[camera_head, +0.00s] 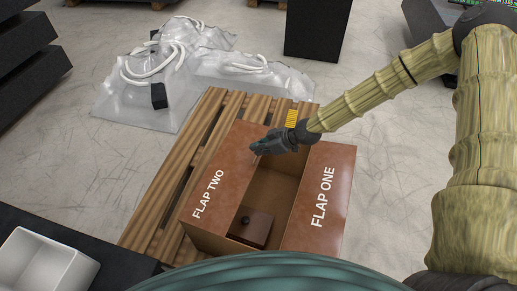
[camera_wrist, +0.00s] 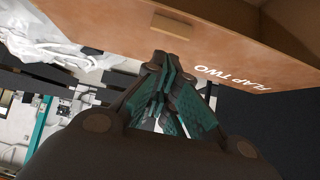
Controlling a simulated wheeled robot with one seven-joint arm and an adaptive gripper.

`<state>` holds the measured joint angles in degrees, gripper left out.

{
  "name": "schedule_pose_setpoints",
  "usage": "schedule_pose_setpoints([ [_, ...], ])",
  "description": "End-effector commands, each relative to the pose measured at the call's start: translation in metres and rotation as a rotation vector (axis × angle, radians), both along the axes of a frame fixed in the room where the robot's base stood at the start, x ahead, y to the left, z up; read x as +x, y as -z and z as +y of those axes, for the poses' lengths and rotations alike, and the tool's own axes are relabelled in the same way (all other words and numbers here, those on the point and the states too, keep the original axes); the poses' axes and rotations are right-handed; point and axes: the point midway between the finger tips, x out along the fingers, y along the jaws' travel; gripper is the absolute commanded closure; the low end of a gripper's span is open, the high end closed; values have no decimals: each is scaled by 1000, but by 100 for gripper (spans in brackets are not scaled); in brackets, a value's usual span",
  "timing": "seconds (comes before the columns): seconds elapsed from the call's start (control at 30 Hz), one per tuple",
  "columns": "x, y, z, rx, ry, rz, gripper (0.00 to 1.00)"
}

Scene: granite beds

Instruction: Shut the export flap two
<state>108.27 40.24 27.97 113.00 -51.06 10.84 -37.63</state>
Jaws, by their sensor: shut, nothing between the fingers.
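The brown carton (camera_head: 205,240) has flap two (camera_head: 215,175) along the left of its opening and flap one (camera_head: 322,190) along the right. A wide gap lies between the flaps, so the inside shows; I cannot tell flap two's exact tilt. My gripper (camera_head: 257,147) is shut and empty at the far end of flap two, near its inner edge. In the wrist view flap two (camera_wrist: 120,20) fills the top, with its lettering upside down and a small tan block on it. My fingertips (camera_wrist: 165,62) are close to this face; I cannot tell whether they touch.
The carton stands on a wooden pallet (camera_head: 160,205). Clear wrapped bundles with white straps (camera_head: 160,75) lie behind left. A white tray (camera_head: 45,262) is at front left, a black block (camera_head: 312,30) behind.

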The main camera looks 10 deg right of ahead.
Motion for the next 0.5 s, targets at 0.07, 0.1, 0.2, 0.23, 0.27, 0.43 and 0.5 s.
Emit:
schedule_pose_setpoints([
  [0.07, 0, -5, 0, 0, 0, 0, 100],
  [0.1, 0, -6, 0, 0, 0, 0, 100],
  [0.2, 0, -10, 0, 0, 0, 0, 100],
  [0.23, 0, -11, 0, 0, 0, 0, 100],
  [0.27, 0, -11, 0, 0, 0, 0, 100],
  [0.43, 0, -14, 0, 0, 0, 0, 100],
  [0.5, 0, -19, 0, 0, -1, -1, 100],
])
